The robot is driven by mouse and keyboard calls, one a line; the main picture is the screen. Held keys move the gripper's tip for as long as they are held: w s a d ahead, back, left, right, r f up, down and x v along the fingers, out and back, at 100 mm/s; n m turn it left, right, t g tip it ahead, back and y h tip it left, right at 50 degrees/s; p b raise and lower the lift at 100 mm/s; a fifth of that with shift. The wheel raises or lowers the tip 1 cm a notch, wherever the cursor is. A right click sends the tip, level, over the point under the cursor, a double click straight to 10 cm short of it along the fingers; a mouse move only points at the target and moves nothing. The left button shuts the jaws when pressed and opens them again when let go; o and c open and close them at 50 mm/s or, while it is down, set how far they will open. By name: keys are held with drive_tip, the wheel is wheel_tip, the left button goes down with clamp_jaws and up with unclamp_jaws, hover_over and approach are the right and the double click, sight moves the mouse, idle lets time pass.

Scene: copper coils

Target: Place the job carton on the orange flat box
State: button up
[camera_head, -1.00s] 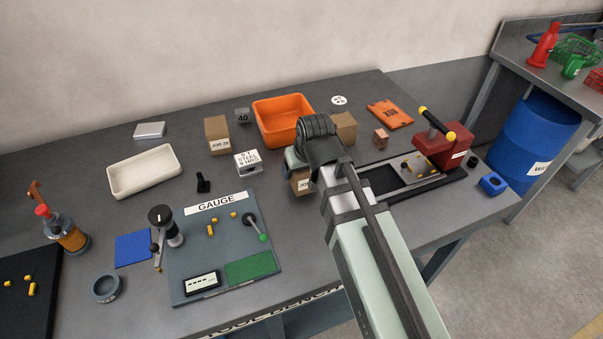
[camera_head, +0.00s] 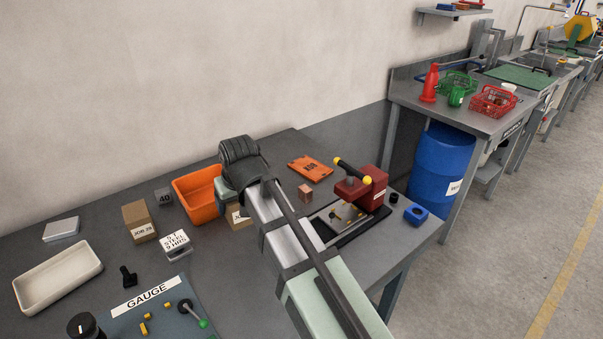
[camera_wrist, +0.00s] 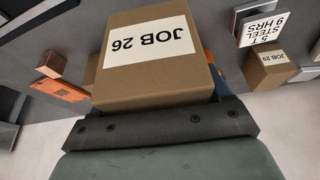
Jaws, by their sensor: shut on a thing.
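The job carton, a brown box labelled JOB 26 (camera_wrist: 150,60), fills the middle of the wrist view, close to my palm. My gripper (camera_head: 228,190) is shut on this carton; its fingertips are mostly hidden. The orange flat box (camera_head: 310,169) lies on the bench, to the right of my gripper in the head view. It also shows at the left in the wrist view (camera_wrist: 60,91). Its top is clear. A carton with a partly hidden label (camera_head: 238,216) shows below my gripper; I cannot tell from the head view whether it is the held one.
An orange bin (camera_head: 197,204) is just left of my gripper. A small copper block (camera_head: 305,193) and a red machine (camera_head: 361,190) stand near the flat box. A JOB 29 carton (camera_head: 139,222) and a steel-labelled block (camera_head: 175,246) stand further left.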

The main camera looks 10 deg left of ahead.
drive_tip(key=w+d+m, duration=0.1)
drive_tip(key=w, duration=0.5)
drive_tip(key=w+d+m, duration=0.1)
drive_tip(key=w+d, duration=0.1)
drive_tip(key=w, duration=0.5)
drive_tip(key=w+d+r+m+h, duration=0.1)
drive_tip(key=w, duration=0.5)
drive_tip(key=shift+w+d+m+t, duration=0.2)
drive_tip(key=shift+m+t, duration=0.1)
drive_tip(key=shift+t, duration=0.1)
drive_tip(key=w+d+m+h, duration=0.1)
drive_tip(key=w+d+m, duration=0.1)
drive_tip(key=w+d, duration=0.5)
drive_tip(key=w+d+m+h, duration=0.15)
drive_tip(key=w+d, duration=0.25)
drive_tip(key=w, duration=0.7)
hover_over(311, 163)
drive_tip(key=s, duration=0.2)
drive_tip(key=shift+m+y, duration=0.25)
drive_tip(key=shift+y, duration=0.1)
drive_tip(key=shift+f, duration=5.05)
drive_tip(key=shift+f, duration=0.1)
drive_tip(key=o, duration=1.1)
drive_tip(key=shift+o, duration=0.2)
drive_tip(key=v, duration=1.2)
